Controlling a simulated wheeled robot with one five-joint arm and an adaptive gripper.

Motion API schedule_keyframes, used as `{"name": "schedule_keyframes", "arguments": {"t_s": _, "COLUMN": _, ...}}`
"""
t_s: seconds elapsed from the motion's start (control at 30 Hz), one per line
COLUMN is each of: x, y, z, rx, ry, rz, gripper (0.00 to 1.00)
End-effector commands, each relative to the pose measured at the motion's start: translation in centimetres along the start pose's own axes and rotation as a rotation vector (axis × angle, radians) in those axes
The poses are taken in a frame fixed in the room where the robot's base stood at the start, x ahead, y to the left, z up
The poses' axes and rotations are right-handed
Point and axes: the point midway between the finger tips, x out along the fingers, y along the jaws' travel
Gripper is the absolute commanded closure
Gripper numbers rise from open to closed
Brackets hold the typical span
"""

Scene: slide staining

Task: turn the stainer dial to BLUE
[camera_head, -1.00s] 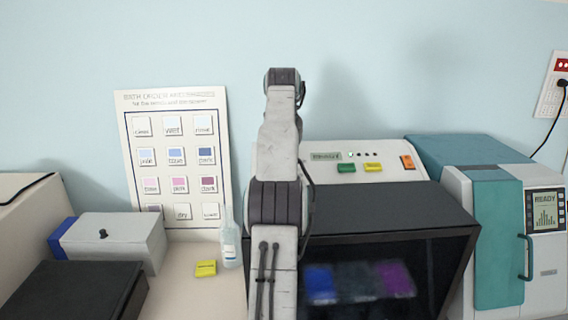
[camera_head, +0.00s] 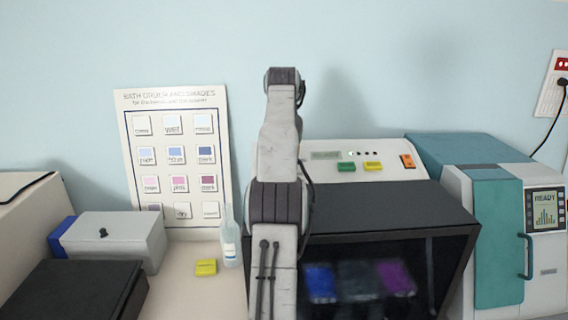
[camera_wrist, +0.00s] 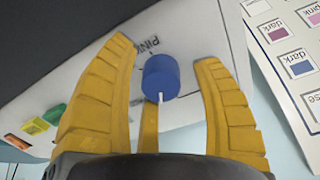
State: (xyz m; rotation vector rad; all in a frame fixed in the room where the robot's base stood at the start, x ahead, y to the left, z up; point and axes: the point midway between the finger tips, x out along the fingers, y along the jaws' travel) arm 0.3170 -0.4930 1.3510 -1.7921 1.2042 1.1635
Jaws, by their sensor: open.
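The stainer (camera_head: 390,205) stands right of centre in the head view, with a white sloped control panel on top. Its dial (camera_wrist: 160,76) is a blue round knob in the wrist view, with a white pointer line toward the bottom of the picture. The printed word PINK (camera_wrist: 150,45) shows beside the knob; no BLUE label is readable. My gripper (camera_wrist: 165,80) is open, its yellow fingers spread on both sides of the knob, with a third finger below it. Whether any finger touches the knob I cannot tell. In the head view my arm hides the dial and gripper.
A green button (camera_head: 346,167), a yellow button (camera_head: 373,166) and an orange switch (camera_head: 407,161) sit on the panel. A chart (camera_head: 126,150) leans on the wall at left. A bottle (camera_head: 230,245) and a yellow block (camera_head: 206,267) stand close left of my arm.

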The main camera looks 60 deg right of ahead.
Motion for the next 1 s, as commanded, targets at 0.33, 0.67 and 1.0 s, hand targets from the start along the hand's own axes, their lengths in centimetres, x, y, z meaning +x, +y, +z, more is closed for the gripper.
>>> {"name": "schedule_keyframes", "arguments": {"t_s": 0.33, "x": -0.3, "y": 0.0, "z": -0.1, "rx": 0.000, "ry": 0.003, "rz": 0.000, "gripper": 0.40}}
{"name": "schedule_keyframes", "arguments": {"t_s": 0.67, "x": -1.4, "y": 0.0, "z": 0.1, "rx": 0.000, "ry": 0.001, "rz": 0.000, "gripper": 0.40}}
{"name": "schedule_keyframes", "arguments": {"t_s": 1.0, "x": -1.9, "y": 0.1, "z": 1.0, "rx": 0.000, "ry": 0.000, "rz": 0.000, "gripper": 0.40}}
